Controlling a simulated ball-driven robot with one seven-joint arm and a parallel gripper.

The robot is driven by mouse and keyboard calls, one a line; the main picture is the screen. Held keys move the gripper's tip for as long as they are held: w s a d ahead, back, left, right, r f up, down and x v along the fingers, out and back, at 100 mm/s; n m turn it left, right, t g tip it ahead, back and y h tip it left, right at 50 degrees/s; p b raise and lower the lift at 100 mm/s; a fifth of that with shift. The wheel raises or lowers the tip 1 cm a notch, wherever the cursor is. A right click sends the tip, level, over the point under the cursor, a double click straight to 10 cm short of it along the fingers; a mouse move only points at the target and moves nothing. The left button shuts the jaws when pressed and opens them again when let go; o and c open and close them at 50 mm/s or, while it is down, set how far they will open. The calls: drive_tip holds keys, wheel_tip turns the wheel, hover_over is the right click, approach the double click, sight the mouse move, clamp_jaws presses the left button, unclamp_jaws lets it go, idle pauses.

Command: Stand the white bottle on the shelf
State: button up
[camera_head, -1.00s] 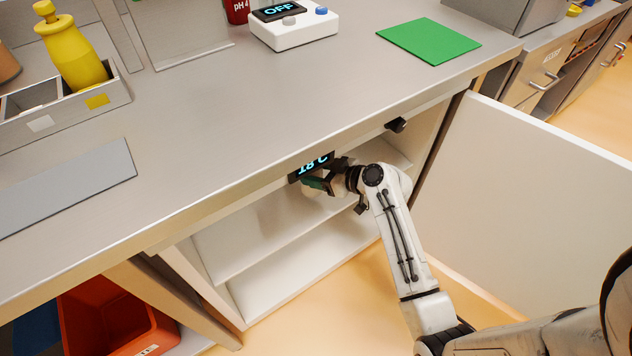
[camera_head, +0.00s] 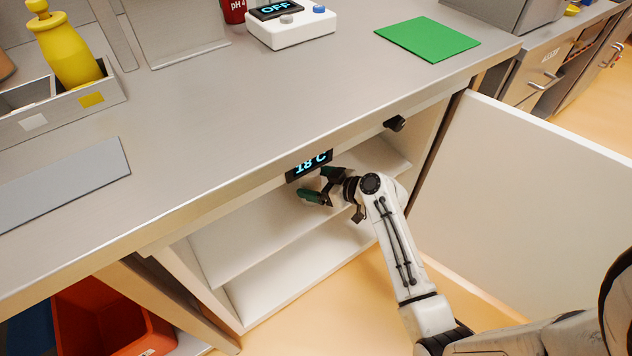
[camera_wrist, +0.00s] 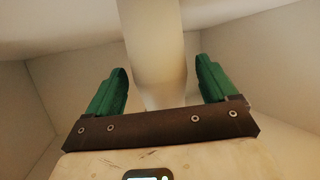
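A white bottle (camera_wrist: 157,55) shows in the wrist view as a pale column beyond the green fingertips, with a rounded end toward my gripper. My gripper (camera_wrist: 158,85) is open, with one finger on each side of the bottle's near end and visible gaps. In the head view my gripper (camera_head: 318,186) is at the cabinet opening, just below the counter's front edge. The bottle cannot be made out there; the counter likely hides it. The upper shelf (camera_head: 235,243) is a white board inside the open cabinet.
The cabinet door (camera_head: 530,210) stands open at the right. The counter edge with an 18°C display (camera_head: 309,166) hangs over the opening. A lower white compartment (camera_head: 290,285) is empty where visible. A red bin (camera_head: 105,325) sits at lower left.

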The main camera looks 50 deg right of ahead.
drive_tip(key=shift+r, duration=0.2)
drive_tip(key=p+v, duration=0.2)
drive_tip(key=v, duration=0.9)
drive_tip(key=s+a+f+g+y, duration=0.1)
drive_tip(key=a+f+g, duration=0.1)
drive_tip(key=a, duration=0.3)
drive_tip(key=s+a+f+g+y, duration=0.1)
drive_tip(key=s+a+g, duration=0.1)
drive_tip(key=a, duration=0.2)
drive_tip(key=s+a+g+h, duration=0.1)
drive_tip(key=s+a+g, duration=0.3)
drive_tip(key=s, duration=0.2)
drive_tip(key=s+a+m+g+h, duration=0.1)
drive_tip(key=s+a+g+h, duration=0.1)
drive_tip(key=s+a+g, duration=0.2)
drive_tip(key=s, duration=0.2)
drive_tip(key=shift+s+m+h, duration=0.25)
drive_tip(key=shift+m+h, duration=0.05)
